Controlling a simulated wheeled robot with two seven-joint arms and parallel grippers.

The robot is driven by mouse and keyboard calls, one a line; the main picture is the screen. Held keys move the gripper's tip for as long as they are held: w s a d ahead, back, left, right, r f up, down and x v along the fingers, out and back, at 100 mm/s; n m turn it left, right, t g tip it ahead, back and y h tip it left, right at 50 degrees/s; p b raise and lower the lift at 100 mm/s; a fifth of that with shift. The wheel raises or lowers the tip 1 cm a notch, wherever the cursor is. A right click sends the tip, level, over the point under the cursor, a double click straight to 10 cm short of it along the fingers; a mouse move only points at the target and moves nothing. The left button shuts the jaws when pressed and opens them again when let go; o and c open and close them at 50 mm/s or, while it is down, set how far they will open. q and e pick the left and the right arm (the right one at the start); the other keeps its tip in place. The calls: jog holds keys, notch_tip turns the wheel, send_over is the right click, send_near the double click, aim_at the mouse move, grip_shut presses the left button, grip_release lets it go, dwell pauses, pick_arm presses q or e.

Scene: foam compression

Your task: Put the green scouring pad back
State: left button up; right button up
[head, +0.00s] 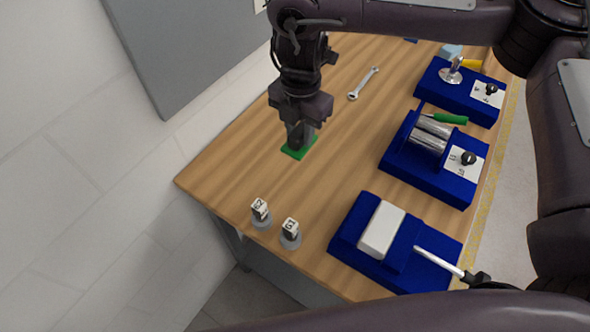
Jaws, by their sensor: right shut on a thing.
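The green scouring pad (293,153) is a small flat green piece at the left part of the wooden table. My right gripper (299,138) points down over it and is shut on it, covering part of its top. The pad is level and at or very near the table surface; I cannot tell whether it touches. My left gripper is not in view.
Two weights, marked 62 (260,211) and 63 (290,233), stand near the table's left front edge. Three blue fixtures (345,235) line the right side, one with a white block (382,229). A wrench (364,82) lies farther back. The table (340,175) is clear between.

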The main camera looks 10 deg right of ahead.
notch_tip(320, 180, down, 11)
jog(key=shift+r, duration=0.1)
jog(key=shift+f+b, duration=0.35)
jog(key=shift+f, duration=1.65)
jog(key=shift+f, duration=0.2)
jog(key=o, duration=1)
jog(key=shift+o, duration=0.2)
notch_tip(320, 180, up, 12)
jog(key=shift+r, duration=0.2)
jog(key=shift+r, duration=0.1)
